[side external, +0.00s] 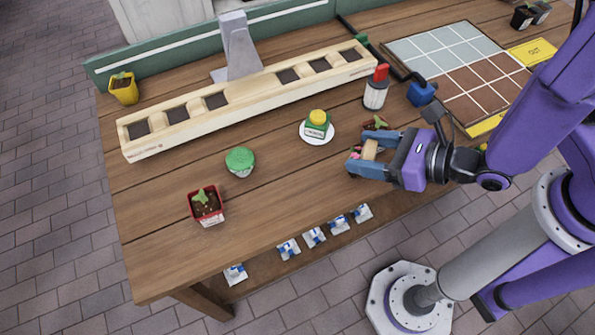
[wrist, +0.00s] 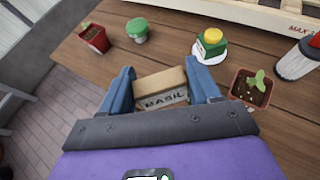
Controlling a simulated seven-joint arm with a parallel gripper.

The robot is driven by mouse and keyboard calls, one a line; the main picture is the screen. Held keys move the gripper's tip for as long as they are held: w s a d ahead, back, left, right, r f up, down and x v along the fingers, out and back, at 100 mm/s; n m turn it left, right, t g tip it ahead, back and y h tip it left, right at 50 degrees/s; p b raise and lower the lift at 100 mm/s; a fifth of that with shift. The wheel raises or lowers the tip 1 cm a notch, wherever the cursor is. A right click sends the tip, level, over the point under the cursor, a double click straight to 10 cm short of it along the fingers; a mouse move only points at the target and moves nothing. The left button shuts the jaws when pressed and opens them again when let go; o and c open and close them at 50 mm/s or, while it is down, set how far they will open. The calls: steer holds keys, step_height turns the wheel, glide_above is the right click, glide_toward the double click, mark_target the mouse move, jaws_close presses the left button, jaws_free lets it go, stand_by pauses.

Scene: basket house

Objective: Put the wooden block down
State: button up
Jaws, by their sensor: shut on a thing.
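The wooden block (side external: 370,149) is a small tan piece held at the front right of the table. In the wrist view the block (wrist: 160,82) shows a pale label reading "BASIL". My gripper (side external: 364,157) is shut on it, with one blue finger on each side; the gripper also shows in the wrist view (wrist: 162,90). The gripper lies low over the wooden table (side external: 270,205), near its front edge. I cannot tell whether the block touches the tabletop.
A potted seedling (wrist: 251,88) stands close to the right finger in the wrist view. A white saucer (side external: 304,135) bears a green and yellow item. A green-lidded jar (side external: 240,161), red pot (side external: 206,206) and red-topped canister (side external: 376,90) stand around. A long planter (side external: 245,95) lies behind.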

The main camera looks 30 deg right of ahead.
steer(key=s+a+x, duration=0.1)
steer(key=x, duration=0.8)
glide_above(298, 179)
steer(key=f, duration=0.2)
steer(key=d+f, duration=0.1)
steer(key=f, duration=0.1)
steer(key=shift+s+f, duration=0.15)
steer(key=shift+s, duration=0.2)
steer(key=shift+w+a+f, duration=0.4)
steer(key=shift+a+f, duration=0.05)
steer(key=shift+f, duration=0.25)
steer(key=shift+a+f, duration=0.1)
steer(key=shift+f, duration=1.45)
steer(key=o, duration=1)
steer(key=shift+f, duration=0.15)
